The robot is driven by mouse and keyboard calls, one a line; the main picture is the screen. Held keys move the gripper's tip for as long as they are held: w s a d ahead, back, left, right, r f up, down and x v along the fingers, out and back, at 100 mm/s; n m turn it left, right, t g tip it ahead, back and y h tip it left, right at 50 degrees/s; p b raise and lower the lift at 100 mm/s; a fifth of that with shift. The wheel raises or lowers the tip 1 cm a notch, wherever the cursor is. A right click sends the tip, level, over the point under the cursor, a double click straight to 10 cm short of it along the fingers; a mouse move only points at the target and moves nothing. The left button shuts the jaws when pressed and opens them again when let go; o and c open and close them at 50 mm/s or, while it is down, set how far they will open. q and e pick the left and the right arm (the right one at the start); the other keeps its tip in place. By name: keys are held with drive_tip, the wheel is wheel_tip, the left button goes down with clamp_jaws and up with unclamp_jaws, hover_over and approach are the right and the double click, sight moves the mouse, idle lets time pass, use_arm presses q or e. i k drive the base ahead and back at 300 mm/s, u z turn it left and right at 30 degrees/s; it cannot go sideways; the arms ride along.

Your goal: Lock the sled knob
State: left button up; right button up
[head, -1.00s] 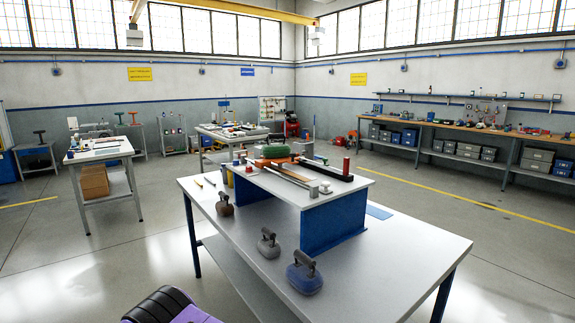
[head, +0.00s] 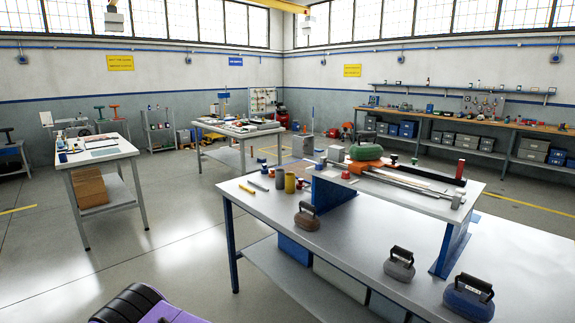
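An orange sled-like piece (head: 366,163) sits on pale rails (head: 400,181) on top of a raised white shelf with blue supports (head: 452,247). A green rounded block (head: 365,152) rests on it. Small knob-like parts lie close by: a dark green-topped one (head: 393,158) and a red one (head: 345,174). I cannot tell which is the sled knob, or whether it is locked. A red cylinder (head: 460,169) stands at the shelf's right end. Neither gripper is in view.
The shelf stands on a white workbench (head: 345,250). Three handled weights, brown (head: 307,218), grey (head: 399,267) and blue (head: 469,298), stand along its near side.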

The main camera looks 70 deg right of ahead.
sight(346, 175)
drive_tip(key=i, duration=1.75)
drive_tip(key=z, duration=3.9)
